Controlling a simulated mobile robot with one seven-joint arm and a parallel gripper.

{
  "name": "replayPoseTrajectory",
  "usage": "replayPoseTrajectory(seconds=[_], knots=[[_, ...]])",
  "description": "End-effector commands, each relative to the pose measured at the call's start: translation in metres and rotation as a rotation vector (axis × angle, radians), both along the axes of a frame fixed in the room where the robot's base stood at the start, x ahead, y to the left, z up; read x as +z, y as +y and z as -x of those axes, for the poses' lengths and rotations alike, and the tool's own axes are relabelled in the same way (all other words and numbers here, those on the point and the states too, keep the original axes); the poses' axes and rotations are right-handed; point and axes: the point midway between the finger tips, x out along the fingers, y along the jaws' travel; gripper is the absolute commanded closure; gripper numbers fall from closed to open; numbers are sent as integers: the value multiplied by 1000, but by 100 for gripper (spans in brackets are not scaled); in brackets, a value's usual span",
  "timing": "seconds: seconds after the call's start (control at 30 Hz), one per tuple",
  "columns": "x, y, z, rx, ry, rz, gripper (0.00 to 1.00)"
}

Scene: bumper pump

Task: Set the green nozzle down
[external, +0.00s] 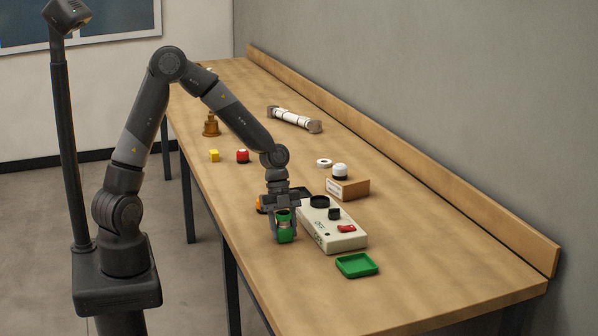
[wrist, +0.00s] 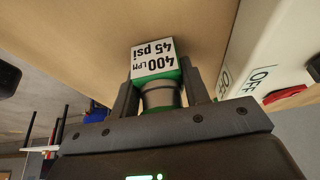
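The green nozzle (external: 285,237) is in my gripper (external: 283,221), low over the near-left part of the table. In the wrist view the nozzle's white label (wrist: 155,58) reads "400 LPM 45 psi". A grey neck (wrist: 160,97) sits between the two fingers of my gripper (wrist: 158,84), which are closed around it. I cannot tell whether the nozzle's underside touches the table.
A pale control box (external: 348,240) with a red switch stands just right of the nozzle. A green tray (external: 357,265) lies in front of it. A wooden block (external: 350,188) with a white-topped knob is behind. Bare tabletop (external: 430,275) lies at right.

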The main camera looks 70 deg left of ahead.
Motion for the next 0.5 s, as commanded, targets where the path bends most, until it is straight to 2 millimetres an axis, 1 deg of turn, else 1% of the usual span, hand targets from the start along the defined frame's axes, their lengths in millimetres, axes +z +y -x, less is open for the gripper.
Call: replayPoseTrajectory(seconds=[0.03, 0.2, 0.27, 0.5], knots=[[0, 0, 0, 0, 0, 0, 54], [0, 0, 0, 0, 0, 0, 40], [0, 0, 0, 0, 0, 0, 37], [1, 0, 0, 0, 0, 0, 37]])
